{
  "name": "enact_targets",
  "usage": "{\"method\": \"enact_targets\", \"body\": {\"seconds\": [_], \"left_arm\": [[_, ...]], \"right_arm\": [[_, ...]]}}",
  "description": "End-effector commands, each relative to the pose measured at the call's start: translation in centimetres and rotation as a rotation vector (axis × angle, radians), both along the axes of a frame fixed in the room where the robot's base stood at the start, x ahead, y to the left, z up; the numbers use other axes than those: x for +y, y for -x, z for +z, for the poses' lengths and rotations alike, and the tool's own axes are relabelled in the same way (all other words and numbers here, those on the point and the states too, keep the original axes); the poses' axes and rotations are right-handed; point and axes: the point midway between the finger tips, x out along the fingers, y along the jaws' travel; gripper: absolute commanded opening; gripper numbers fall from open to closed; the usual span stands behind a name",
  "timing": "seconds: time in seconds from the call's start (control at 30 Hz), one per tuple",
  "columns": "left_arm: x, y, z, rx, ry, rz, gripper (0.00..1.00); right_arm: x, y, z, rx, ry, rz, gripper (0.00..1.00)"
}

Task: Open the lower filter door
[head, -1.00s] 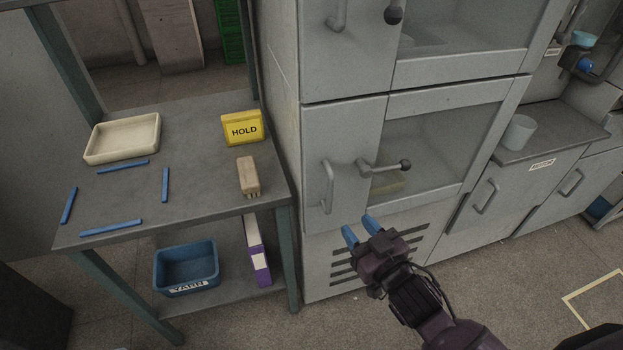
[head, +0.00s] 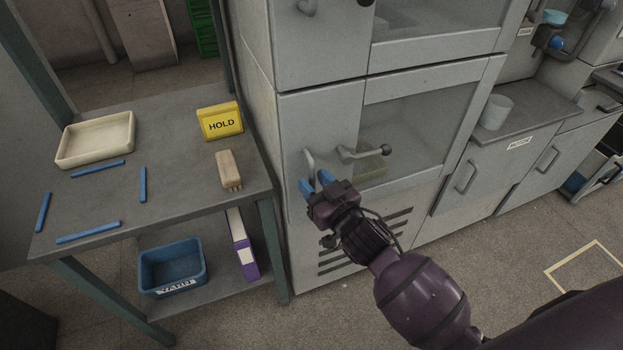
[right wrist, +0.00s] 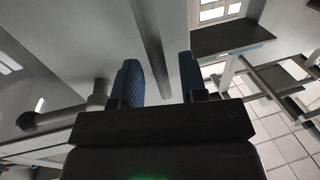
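The lower filter door (head: 318,115) is a grey cabinet door with a window, and it looks closed. Its vertical bar handle (head: 309,160) is on the left part, its lower end hidden by my gripper. A latch lever (head: 362,153) with a dark ball knob lies roughly level, right of the handle. My right gripper (head: 315,182) is open at the handle, blue fingers pointing at the door. In the right wrist view the handle bar (right wrist: 149,40) appears between the open fingers (right wrist: 159,72), not gripped. The lever (right wrist: 60,115) is at left there. My left gripper is out of view.
A table at left holds a cream tray (head: 97,138), a yellow HOLD sign (head: 220,121), a brush (head: 229,170) and blue strips. A blue bin (head: 172,267) sits on its lower shelf. An upper door (head: 430,45) is above.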

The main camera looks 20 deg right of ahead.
Motion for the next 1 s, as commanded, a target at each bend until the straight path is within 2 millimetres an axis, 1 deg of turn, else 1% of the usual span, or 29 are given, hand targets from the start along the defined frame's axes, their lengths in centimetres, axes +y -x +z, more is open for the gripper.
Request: {"method": "enact_targets", "body": {"seconds": [0.03, 0.2, 0.5, 0.67, 0.7, 0.77, 1.0], "left_arm": [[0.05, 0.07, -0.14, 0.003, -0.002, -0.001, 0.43], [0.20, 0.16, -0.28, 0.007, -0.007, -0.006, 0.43], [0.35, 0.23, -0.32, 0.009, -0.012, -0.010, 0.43], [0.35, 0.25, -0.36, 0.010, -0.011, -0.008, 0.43], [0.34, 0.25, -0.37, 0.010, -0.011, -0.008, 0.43], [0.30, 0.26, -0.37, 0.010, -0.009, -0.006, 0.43], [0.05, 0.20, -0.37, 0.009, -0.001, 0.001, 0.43]], "right_arm": [[0.12, -0.46, -0.09, 0.001, 0.001, 0.000, 0.39], [0.30, -1.21, -0.03, 0.001, 0.001, 0.000, 0.39], [0.31, -1.33, 0.01, 0.000, 0.001, -0.001, 0.39], [0.31, -1.31, 0.00, 0.001, 0.001, -0.001, 0.15], [0.31, -1.31, 0.00, 0.001, 0.001, -0.001, 0.09], [0.31, -1.31, 0.00, 0.001, 0.001, 0.000, 0.00], [0.30, -1.28, 0.00, 0.001, 0.001, 0.000, 0.00]]}}
